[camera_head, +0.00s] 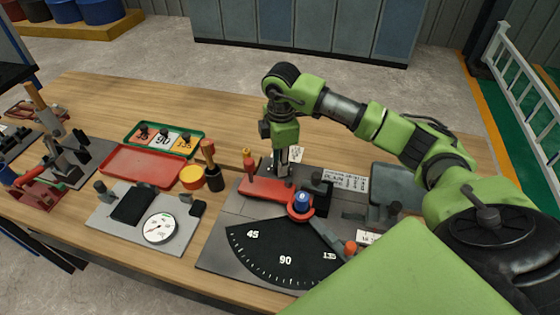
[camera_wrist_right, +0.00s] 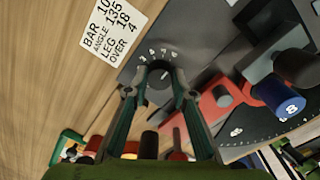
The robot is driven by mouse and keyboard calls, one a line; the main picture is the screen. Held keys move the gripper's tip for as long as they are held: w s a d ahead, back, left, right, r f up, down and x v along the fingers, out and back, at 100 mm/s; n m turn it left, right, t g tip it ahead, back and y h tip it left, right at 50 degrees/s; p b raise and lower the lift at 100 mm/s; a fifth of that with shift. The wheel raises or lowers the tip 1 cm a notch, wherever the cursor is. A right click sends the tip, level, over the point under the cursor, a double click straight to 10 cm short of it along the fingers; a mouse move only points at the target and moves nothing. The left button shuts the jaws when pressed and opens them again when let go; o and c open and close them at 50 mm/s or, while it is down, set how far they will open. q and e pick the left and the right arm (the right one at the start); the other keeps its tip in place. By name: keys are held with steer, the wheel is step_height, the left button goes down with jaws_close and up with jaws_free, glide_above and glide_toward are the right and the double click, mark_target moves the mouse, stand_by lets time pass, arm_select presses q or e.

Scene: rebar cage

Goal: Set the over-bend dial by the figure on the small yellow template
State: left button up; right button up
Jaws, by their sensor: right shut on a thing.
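The over-bend dial is a small dark knob (camera_wrist_right: 159,74) ringed by white figures on the bender's grey plate. My right gripper (camera_wrist_right: 157,80) points down with a finger on either side of the knob, shut on it. In the head view the right gripper (camera_head: 282,172) stands beside the red arm and hides the dial. The small yellow template (camera_head: 184,144) lies at the right end of a green tray; its figure is too small to read. A white card (camera_wrist_right: 117,28) beside the plate reads BAR 10, ANGLE 135, LEG 18, OVER 4. My left gripper is out of view.
The bender has a red arm (camera_head: 266,189), a blue-topped roller (camera_head: 302,200) and a black angle fan (camera_head: 278,258). A red tray (camera_head: 143,166), a gauge plate (camera_head: 184,236) and a wooden-handled tool (camera_head: 211,164) stand left. The table's far strip is clear.

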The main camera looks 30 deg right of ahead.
steer(key=shift+r, duration=0.1)
stand_by(0.3)
steer(key=o, duration=1.1)
steer(key=r, duration=1.2)
steer(key=shift+s, duration=0.25)
steer(key=shift+a+f, duration=0.1)
steer(key=shift+f, duration=0.05)
